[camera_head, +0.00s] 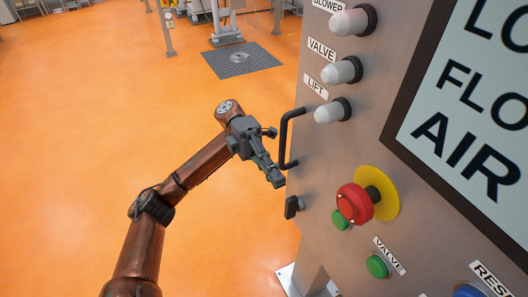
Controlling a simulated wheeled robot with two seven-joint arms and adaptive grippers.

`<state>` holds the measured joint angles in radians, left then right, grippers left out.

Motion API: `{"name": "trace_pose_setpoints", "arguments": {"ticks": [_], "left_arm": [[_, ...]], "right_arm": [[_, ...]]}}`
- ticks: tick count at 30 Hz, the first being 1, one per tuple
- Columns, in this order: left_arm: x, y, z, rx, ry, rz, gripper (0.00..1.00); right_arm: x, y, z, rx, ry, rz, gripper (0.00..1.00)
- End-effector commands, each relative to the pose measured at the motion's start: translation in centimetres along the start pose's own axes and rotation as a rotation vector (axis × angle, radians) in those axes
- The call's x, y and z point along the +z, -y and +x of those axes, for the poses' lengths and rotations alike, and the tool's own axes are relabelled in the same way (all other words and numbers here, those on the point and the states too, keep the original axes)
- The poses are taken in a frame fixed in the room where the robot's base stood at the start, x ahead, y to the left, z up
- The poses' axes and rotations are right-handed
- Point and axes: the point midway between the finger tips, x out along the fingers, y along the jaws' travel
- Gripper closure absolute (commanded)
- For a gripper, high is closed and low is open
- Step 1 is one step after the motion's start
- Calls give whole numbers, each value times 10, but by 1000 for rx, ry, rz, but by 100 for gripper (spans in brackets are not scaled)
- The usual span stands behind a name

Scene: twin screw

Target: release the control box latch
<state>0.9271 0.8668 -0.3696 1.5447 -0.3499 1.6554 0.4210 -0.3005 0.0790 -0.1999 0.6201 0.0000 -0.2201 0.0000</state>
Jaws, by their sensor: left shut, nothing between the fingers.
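The grey control box (352,113) fills the right side of the head view. Its black latch (293,207) sits on the panel's left edge, below a black bar handle (286,138). My left gripper (277,181) is shut and empty. It shows just above and left of the latch, beside the handle's lower end; whether it touches either I cannot tell. My right gripper is not in view.
A red emergency button (354,203) on a yellow disc sticks out right of the latch. White lamps (341,72), green buttons (377,266) and a large screen (470,105) cover the panel. The orange floor (80,130) at left is clear.

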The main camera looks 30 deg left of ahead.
Motion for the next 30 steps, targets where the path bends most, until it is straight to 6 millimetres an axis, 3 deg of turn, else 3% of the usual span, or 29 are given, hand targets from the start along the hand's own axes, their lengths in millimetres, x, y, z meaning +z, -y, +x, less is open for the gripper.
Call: {"name": "trace_pose_setpoints", "arguments": {"ticks": [6,15,21,30], "left_arm": [[-2,5,-51,-1,8,0,100],[2,8,-98,0,-3,-1,100],[0,9,-110,0,-2,-1,100],[-1,9,-111,0,-1,-1,100]], "right_arm": [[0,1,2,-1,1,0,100],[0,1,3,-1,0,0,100],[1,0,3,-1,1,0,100],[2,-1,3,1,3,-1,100]]}}
